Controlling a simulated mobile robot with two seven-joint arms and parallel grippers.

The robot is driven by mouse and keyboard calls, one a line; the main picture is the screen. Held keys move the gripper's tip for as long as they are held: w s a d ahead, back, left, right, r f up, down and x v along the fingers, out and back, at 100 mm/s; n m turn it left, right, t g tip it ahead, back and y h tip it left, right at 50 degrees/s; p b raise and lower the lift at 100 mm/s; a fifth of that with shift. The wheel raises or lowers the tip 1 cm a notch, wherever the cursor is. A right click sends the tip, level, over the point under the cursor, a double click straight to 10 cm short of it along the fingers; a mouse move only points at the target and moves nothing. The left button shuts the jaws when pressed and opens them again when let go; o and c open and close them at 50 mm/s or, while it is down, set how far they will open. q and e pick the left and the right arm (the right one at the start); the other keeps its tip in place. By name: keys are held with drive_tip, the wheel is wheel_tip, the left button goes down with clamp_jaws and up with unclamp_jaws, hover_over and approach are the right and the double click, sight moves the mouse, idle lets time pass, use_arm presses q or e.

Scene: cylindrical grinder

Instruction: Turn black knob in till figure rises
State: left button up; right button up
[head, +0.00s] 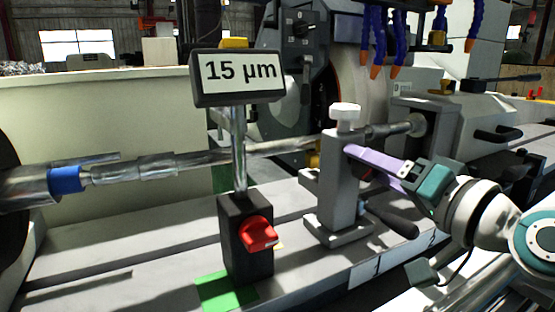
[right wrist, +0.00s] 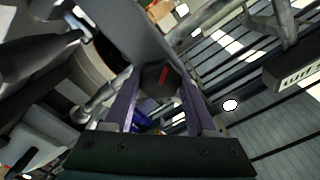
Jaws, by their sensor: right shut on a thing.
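The display (head: 238,72) reads "15 µm" on its post above a black stand (head: 245,220). My right gripper (head: 352,152) reaches in from the right, with its purple fingers at the side of a grey upright block (head: 339,180). In the right wrist view the black knob (right wrist: 154,82) with a red mark sits between the two purple fingers of this gripper (right wrist: 156,85), which is shut on it. In the head view I cannot make out the knob beside the fingers and block. My left gripper is not in view.
The stand carries a red switch (head: 258,234) and stands on a green patch (head: 228,292). A shiny stepped shaft (head: 160,165) runs behind it. A white knob (head: 345,112) tops the grey block. A black handle (head: 390,219) juts out below my right gripper.

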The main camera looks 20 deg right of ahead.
idle(0.3)
drive_tip(key=o, duration=1.4)
drive_tip(key=shift+s+d+b, duration=0.2)
drive_tip(key=shift+s+b, duration=0.15)
drive_tip(key=shift+s, duration=2.15)
drive_tip(key=shift+s+d+b, duration=0.2)
drive_tip(key=shift+s+b, duration=0.1)
drive_tip(key=shift+s, duration=2.15)
